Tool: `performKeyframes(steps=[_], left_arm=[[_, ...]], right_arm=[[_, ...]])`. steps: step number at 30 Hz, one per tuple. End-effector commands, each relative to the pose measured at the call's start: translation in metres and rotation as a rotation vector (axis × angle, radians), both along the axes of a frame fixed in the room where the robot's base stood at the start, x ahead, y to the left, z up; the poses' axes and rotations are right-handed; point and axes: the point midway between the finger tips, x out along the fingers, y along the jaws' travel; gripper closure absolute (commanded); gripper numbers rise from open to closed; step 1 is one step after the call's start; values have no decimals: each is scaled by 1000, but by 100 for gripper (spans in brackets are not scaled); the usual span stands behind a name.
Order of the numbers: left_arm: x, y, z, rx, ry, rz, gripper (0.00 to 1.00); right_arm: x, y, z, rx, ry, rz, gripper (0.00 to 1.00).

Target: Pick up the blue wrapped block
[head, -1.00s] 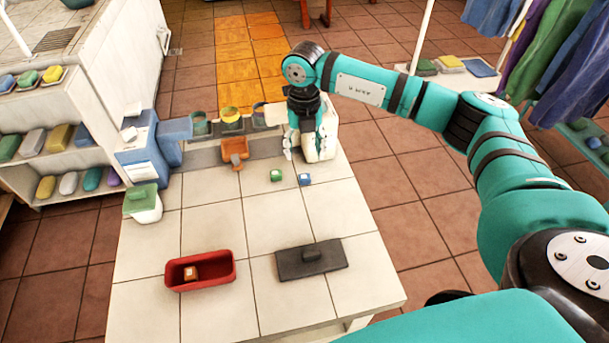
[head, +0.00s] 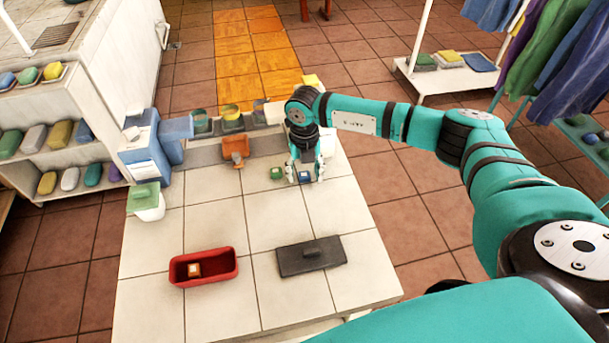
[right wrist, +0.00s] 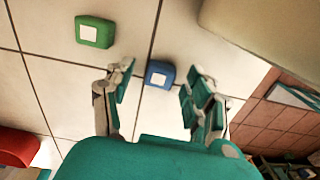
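The blue wrapped block (head: 304,176) sits on the white tiled table, with a pale square on its top. In the right wrist view the blue block (right wrist: 160,74) lies between the two fingers, nearer the left one, with gaps on both sides. My right gripper (head: 305,177) is open and points down over the block. Its spread fingers (right wrist: 158,88) also show in the right wrist view. A green block (head: 277,173) with a pale square lies just left of it, also seen in the right wrist view (right wrist: 95,32). My left gripper is out of view.
A red bin (head: 204,280) holding an orange block stands at the table's front left. A dark lidded tray (head: 311,270) lies at front right. An orange scoop-like container (head: 236,150) and several pots stand behind. The table middle is clear.

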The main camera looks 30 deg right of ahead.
Motion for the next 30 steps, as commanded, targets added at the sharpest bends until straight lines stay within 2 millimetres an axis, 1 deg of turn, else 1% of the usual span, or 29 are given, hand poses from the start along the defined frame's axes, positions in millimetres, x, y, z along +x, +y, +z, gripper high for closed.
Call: performKeyframes(steps=[1, 9, 10, 20, 25, 29, 30], left_arm=[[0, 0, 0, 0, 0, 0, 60], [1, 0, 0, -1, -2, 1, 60], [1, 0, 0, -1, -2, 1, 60], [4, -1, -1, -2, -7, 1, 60], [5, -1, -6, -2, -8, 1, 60], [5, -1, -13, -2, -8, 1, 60], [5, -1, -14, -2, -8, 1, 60]], right_arm=[[0, 0, 0, 0, 0, 0, 52], [0, 0, 1, 0, 0, 0, 87], [0, 0, 1, 0, 0, 0, 89], [1, 0, 4, 1, -1, -1, 89], [1, 0, 18, 2, -4, 0, 89], [1, 0, 36, 0, -5, 1, 89], [-3, 9, 35, 3, -1, 6, 89]])
